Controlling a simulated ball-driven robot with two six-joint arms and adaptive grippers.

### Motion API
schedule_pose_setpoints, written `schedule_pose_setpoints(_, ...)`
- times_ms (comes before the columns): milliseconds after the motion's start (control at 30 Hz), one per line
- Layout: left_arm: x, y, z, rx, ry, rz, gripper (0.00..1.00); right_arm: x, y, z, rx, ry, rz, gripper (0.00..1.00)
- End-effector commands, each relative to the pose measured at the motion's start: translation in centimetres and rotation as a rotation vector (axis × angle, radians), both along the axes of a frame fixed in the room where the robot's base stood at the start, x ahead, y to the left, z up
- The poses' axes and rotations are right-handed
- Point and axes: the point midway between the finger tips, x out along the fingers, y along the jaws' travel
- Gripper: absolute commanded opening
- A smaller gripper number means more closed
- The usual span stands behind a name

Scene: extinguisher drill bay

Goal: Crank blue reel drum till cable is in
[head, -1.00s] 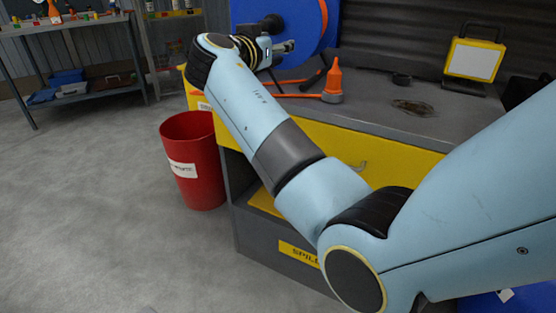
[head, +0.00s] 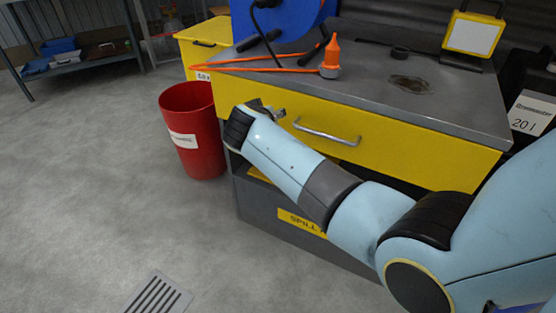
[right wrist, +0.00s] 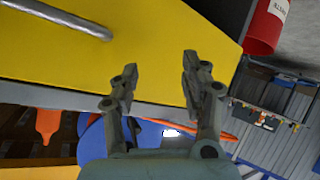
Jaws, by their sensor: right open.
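The blue reel drum (head: 290,16) stands on the cabinet top, its upper part cut off by the head view's edge. It also shows upside down in the right wrist view (right wrist: 92,146). Orange cable (head: 255,62) lies on the top, outside the drum, with an orange plug (head: 331,56) on its right. I cannot clearly tell the crank among the dark parts at the drum. My right gripper (head: 276,112) is below the drum, in front of the yellow drawer. Its fingers (right wrist: 160,74) are apart and empty. My left gripper is not in view.
The yellow drawer front (head: 385,140) with a metal handle (head: 327,133) is close to my right gripper. A red bin (head: 193,140) stands left of the cabinet. The floor at left is open.

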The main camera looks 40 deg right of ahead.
Motion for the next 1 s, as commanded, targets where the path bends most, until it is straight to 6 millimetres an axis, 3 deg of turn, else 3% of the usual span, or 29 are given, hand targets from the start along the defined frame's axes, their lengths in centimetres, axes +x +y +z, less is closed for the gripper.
schedule_pose_setpoints(300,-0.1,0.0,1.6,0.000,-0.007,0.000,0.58,-3.6,1.1,-5.7,0.050,0.141,0.091,0.46)
schedule_pose_setpoints(500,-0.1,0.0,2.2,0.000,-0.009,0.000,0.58,-5.5,1.6,-8.2,0.077,0.200,0.130,0.46)
schedule_pose_setpoints(700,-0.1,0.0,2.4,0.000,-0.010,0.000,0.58,-6.4,1.9,-9.4,0.090,0.226,0.146,0.46)
schedule_pose_setpoints(1000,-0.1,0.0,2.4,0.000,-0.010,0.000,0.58,-6.5,1.9,-9.5,0.091,0.229,0.148,0.46)
